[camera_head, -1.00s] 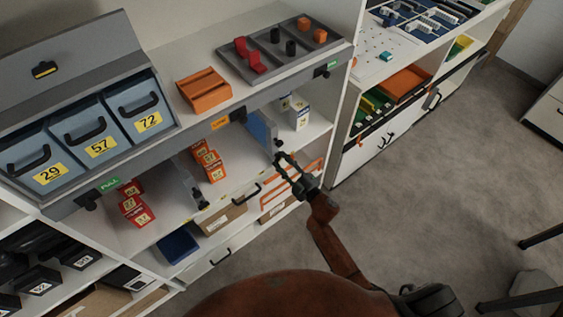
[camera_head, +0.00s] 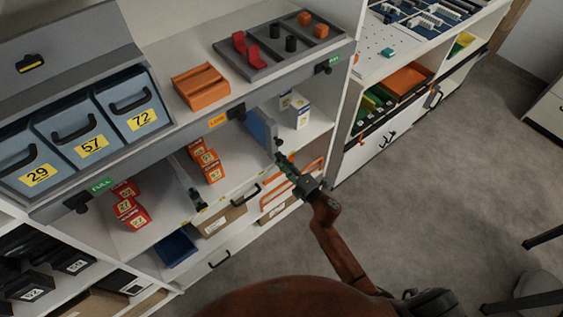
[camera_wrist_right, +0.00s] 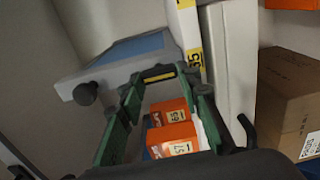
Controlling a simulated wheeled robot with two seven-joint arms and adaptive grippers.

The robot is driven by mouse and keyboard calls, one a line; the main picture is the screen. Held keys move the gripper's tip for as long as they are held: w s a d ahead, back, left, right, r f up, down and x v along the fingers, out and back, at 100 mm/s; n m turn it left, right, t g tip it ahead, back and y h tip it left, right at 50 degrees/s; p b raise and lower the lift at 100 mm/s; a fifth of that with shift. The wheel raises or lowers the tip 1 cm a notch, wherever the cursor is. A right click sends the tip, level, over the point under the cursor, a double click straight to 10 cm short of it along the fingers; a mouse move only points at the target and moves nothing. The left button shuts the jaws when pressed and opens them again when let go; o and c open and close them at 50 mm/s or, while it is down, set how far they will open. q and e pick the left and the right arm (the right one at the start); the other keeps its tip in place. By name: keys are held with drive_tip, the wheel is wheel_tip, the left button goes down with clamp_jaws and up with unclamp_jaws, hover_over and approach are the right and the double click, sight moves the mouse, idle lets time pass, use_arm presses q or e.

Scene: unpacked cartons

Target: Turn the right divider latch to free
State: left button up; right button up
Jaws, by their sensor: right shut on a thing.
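The right divider (camera_head: 260,128) is a blue-grey panel standing upright in the shelf bay. It also shows in the right wrist view (camera_wrist_right: 140,46), with a grey front edge. Its latch (camera_wrist_right: 158,73) is a small black bar with a yellow stripe. My right gripper (camera_head: 286,164) is at the front end of this divider. In the right wrist view the green fingers of my right gripper (camera_wrist_right: 164,75) are on either side of the latch, shut on it. In the head view the gripper hides most of the latch. My left gripper is out of view.
The left divider (camera_head: 185,176) stands further left in the same bay. Orange boxes (camera_head: 207,160) are between the dividers, and red boxes (camera_head: 131,210) are left of them. A white box (camera_head: 301,114) is at right. The floor (camera_head: 420,200) at right is clear nearby.

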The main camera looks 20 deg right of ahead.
drive_tip(key=shift+f, duration=0.1)
idle(0.3)
drive_tip(key=o, duration=1.2)
drive_tip(key=shift+c, duration=0.2)
drive_tip(key=v, duration=1.2)
